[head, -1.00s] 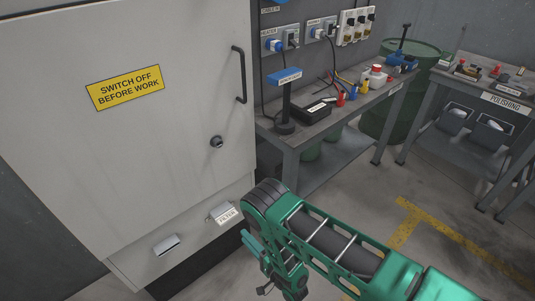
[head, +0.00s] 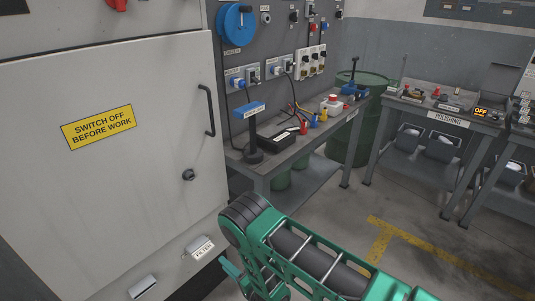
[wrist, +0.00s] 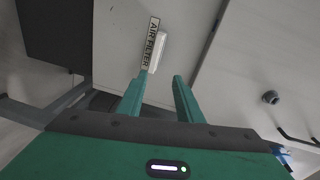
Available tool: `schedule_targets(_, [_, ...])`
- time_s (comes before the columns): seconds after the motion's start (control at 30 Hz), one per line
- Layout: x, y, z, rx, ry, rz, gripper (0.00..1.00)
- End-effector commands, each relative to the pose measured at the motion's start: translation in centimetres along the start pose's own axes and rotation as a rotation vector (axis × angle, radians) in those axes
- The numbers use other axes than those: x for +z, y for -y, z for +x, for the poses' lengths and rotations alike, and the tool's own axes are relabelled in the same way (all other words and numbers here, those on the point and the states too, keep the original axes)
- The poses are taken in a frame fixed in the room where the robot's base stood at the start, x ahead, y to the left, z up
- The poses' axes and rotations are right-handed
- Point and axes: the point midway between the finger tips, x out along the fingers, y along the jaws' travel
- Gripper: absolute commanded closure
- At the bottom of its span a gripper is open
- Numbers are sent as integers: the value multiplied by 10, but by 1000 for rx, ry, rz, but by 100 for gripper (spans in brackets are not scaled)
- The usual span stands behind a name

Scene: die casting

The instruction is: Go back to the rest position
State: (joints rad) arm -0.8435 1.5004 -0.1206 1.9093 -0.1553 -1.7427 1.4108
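My gripper (wrist: 160,85) shows in the wrist view with its two green fingers apart and nothing between them. Past the fingertips is the cabinet's lower part, with a white handle or block beside an AIR FILTER label (wrist: 151,45). In the head view my green arm reaches in from the bottom right and bends down in front of the cabinet (head: 110,180). The filter label (head: 199,248) sits low on the cabinet, left of my arm.
The cabinet door is shut, with a black handle (head: 207,110). A workbench (head: 250,172) with a black box and coloured parts stands behind my arm. A green drum (head: 352,140) and the polishing bench (head: 440,118) stand further back. The floor at right is open.

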Motion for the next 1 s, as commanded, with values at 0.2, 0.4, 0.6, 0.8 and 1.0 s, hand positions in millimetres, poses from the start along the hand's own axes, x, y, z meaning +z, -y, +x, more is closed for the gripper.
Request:
schedule_targets(0.2, [-53, 32, 22, 91, -54, -97, 67])
schedule_targets(0.4, [-132, 73, 30, 242, -117, -223, 67])
schedule_targets(0.6, [-213, 112, 10, 411, -170, -330, 67])
schedule_targets(0.8, [-289, 151, -35, 589, -206, -409, 67])
schedule_targets(1.0, [-351, 188, -103, 771, -221, -457, 67])
